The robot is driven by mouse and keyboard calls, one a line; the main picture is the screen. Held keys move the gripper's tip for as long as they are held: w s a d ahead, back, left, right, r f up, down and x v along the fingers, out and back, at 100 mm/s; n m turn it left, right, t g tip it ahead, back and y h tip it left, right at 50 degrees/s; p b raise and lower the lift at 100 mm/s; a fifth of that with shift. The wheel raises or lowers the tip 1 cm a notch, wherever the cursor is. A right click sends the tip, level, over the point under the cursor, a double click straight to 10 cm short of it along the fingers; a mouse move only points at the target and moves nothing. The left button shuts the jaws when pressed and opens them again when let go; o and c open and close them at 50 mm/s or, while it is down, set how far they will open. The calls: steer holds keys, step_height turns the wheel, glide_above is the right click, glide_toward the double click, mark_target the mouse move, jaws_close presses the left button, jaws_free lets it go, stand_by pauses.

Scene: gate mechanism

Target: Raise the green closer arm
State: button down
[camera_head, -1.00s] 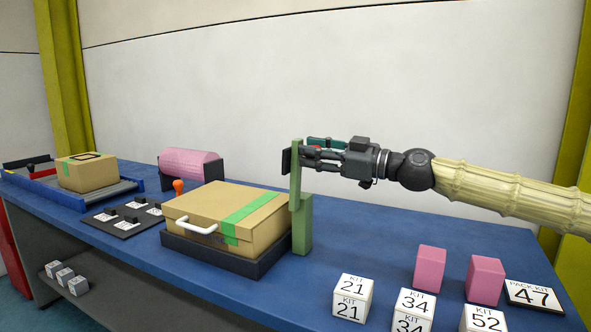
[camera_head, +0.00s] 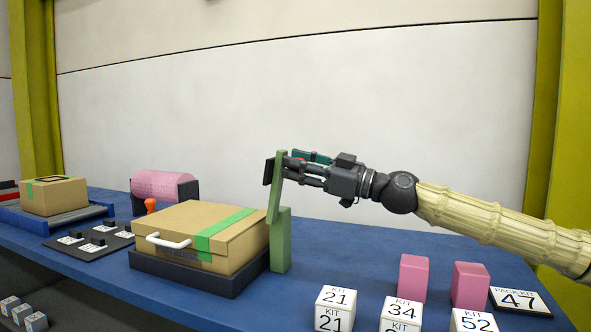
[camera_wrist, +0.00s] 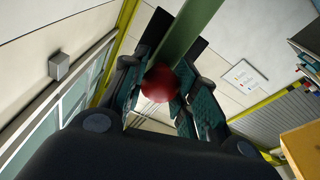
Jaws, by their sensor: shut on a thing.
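The green closer arm (camera_head: 276,198) stands nearly upright beside the closed cardboard box (camera_head: 190,222), its top leaning slightly right. Its lower end meets a green post (camera_head: 281,242) at the box's right side. My gripper (camera_head: 285,168) is at the arm's upper end, reaching in from the right, and its fingers are closed there. In the wrist view the green arm (camera_wrist: 188,35) runs up between the dark fingers, and a red round knob (camera_wrist: 160,83) sits between the fingers. The far side of the grip is hidden.
The box sits in a dark tray (camera_head: 195,274). A pink roll (camera_head: 163,185) and an orange-topped stamp (camera_head: 151,205) stand behind it. White kit cubes (camera_head: 335,305) and pink blocks (camera_head: 413,276) stand at the front right. The blue table (camera_head: 335,255) is clear between.

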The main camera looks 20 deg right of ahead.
steer(key=shift+f, duration=0.1)
steer(key=c, duration=1.5)
jaws_free()
steer(key=shift+c, duration=0.2)
steer(key=o, duration=0.5)
steer(key=shift+s+d, duration=0.15)
steer(key=shift+d, duration=0.1)
steer(key=shift+c, duration=0.2)
steer(key=shift+a, duration=0.15)
steer(key=v, duration=1.1)
steer(key=shift+s+d, duration=0.2)
steer(key=shift+d, duration=0.15)
steer(key=shift+f, duration=0.15)
